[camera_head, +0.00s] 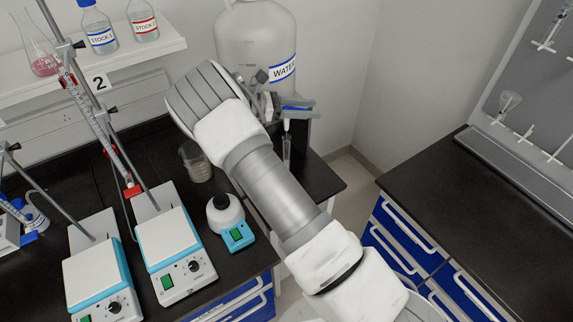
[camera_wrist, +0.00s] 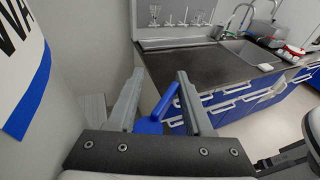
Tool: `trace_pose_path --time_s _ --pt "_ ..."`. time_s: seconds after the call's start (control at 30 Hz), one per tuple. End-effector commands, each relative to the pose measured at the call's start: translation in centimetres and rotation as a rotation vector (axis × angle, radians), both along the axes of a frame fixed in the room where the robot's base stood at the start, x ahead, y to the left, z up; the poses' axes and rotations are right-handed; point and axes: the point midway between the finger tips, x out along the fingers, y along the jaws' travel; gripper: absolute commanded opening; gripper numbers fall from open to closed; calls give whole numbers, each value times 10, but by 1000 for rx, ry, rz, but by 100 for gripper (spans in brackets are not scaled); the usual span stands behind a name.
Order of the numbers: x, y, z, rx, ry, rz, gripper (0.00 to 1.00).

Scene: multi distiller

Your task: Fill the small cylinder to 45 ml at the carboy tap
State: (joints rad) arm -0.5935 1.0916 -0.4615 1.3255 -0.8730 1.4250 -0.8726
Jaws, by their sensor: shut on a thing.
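The carboy (camera_head: 252,35) is a large whitish vessel with a blue-edged WATER label, behind my arm in the head view. Part of its label (camera_wrist: 25,75) shows at the left of the wrist view. The blue tap handle (camera_wrist: 148,126) sits between the fingers of my gripper (camera_wrist: 157,88); the gripper is shut on it. In the head view my gripper (camera_head: 300,109) reaches right from my wrist, beside the carboy. A slim clear cylinder (camera_head: 287,150) stands upright below the fingers.
A beaker (camera_head: 196,162) and a white-and-blue device with a dark top (camera_head: 229,222) stand left of my arm. Two stirrer plates (camera_head: 172,247) (camera_head: 97,274) with stands and burettes fill the left bench. A dark counter (camera_head: 480,190) is mostly clear at right, beyond a floor gap.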

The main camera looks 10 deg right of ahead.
Motion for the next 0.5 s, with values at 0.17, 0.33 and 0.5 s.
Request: trace_pose_path --time_s 0.17,0.33,0.5 --pt "13 -8 12 -7 -19 131 0" --pt "15 -8 9 -6 -20 159 0" --pt "14 -8 8 -8 -18 156 0"
